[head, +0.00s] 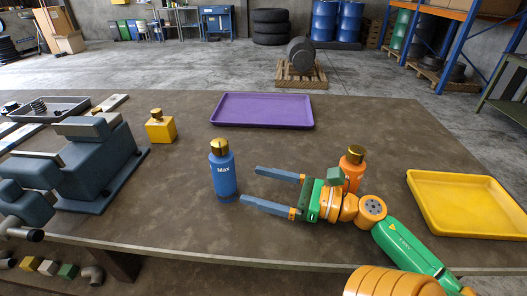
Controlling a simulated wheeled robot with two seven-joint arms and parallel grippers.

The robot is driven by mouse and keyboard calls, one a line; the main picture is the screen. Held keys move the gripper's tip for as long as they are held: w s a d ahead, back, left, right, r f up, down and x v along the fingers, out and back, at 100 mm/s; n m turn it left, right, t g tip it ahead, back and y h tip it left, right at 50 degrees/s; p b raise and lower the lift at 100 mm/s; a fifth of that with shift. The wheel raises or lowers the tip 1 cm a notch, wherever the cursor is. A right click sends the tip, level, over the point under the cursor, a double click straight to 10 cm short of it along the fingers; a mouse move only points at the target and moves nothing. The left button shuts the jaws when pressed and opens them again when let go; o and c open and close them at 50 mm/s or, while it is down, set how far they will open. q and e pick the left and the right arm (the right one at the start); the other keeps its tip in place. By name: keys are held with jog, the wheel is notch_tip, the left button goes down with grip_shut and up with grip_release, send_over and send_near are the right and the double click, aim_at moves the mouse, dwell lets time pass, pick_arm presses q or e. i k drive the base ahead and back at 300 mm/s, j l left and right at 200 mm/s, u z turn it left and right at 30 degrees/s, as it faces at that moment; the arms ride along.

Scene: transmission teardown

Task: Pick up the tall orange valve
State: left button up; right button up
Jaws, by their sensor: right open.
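The tall orange valve (352,165) stands upright on the table with a gold cap on top. Its lower part is hidden behind my right gripper's wrist. My right gripper (250,184) is open and empty. Its two blue fingers point left, away from the orange valve and toward a blue bottle-shaped valve (222,175) marked "Max" with a gold cap. The fingertips are just right of the blue valve, which is not between them as far as I can tell. My left gripper is not in view.
A purple tray (262,110) lies empty at the back middle, and an empty yellow tray (470,205) at the right. A short yellow valve (160,127) stands near a large grey vise (85,160) at left. A dark parts tray (50,108) is far left. The table's centre is mostly clear.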

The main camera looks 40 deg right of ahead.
aim_at(355, 173)
jog(key=k+j, duration=0.75)
jog(key=j, duration=0.25)
